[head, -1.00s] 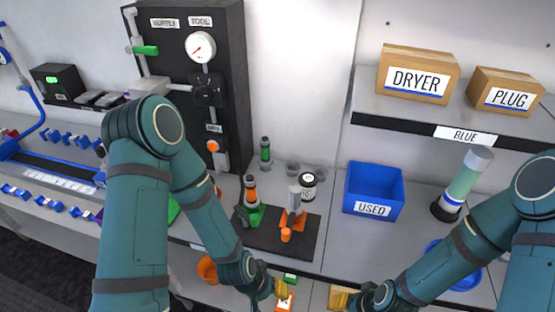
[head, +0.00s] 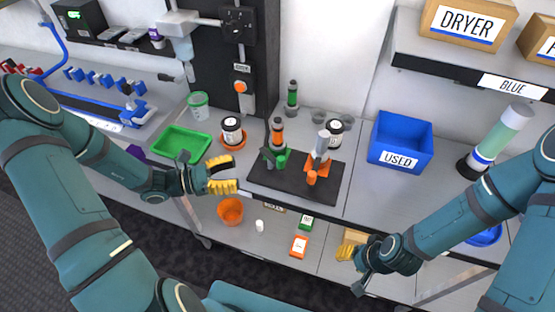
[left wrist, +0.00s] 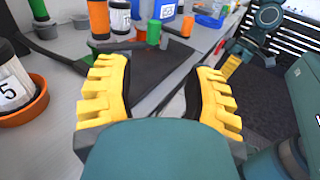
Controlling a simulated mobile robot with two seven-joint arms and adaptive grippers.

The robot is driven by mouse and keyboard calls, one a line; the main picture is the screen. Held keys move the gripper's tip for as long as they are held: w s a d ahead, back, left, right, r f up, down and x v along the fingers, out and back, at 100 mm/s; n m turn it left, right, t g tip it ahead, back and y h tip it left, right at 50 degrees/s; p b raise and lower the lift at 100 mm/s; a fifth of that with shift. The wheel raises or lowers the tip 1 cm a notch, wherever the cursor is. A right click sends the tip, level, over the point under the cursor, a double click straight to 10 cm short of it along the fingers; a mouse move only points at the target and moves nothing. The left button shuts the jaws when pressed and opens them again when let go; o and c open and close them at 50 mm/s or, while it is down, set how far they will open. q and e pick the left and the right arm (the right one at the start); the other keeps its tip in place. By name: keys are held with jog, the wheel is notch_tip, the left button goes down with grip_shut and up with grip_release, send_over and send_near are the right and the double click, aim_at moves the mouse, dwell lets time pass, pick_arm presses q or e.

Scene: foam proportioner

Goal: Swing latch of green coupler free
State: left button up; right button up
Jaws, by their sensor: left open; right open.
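The green coupler (head: 281,160) stands on a black mat (head: 258,183), with a dark, orange-banded bottle (head: 277,133) upright at it. A dark grey piece (head: 267,155) sits at its left side; I cannot tell whether this is the latch. In the left wrist view the green part (left wrist: 153,32) shows beyond the fingers. An orange coupler (head: 317,165) with a grey-topped piece stands to its right. My left gripper (head: 224,176) is open and empty, left of the mat and apart from the coupler. My right gripper (head: 354,266) is open and empty, in front of the bench's edge.
A jar in an orange dish (head: 233,143) and a green tray (head: 181,141) lie left of the mat. A blue USED bin (head: 400,140) stands right. A lower shelf holds an orange bowl (head: 231,211) and small boxes. The dark panel (head: 250,60) rises behind.

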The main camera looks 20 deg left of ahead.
aim_at(281, 158)
pick_arm(q)
jog(key=shift+t, duration=0.4)
jog(key=x, duration=0.9)
jog(key=b+x, duration=0.1)
jog(key=x, duration=0.3)
jog(key=shift+w+r, duration=0.3)
jog(key=shift+w, duration=0.1)
grip_shut()
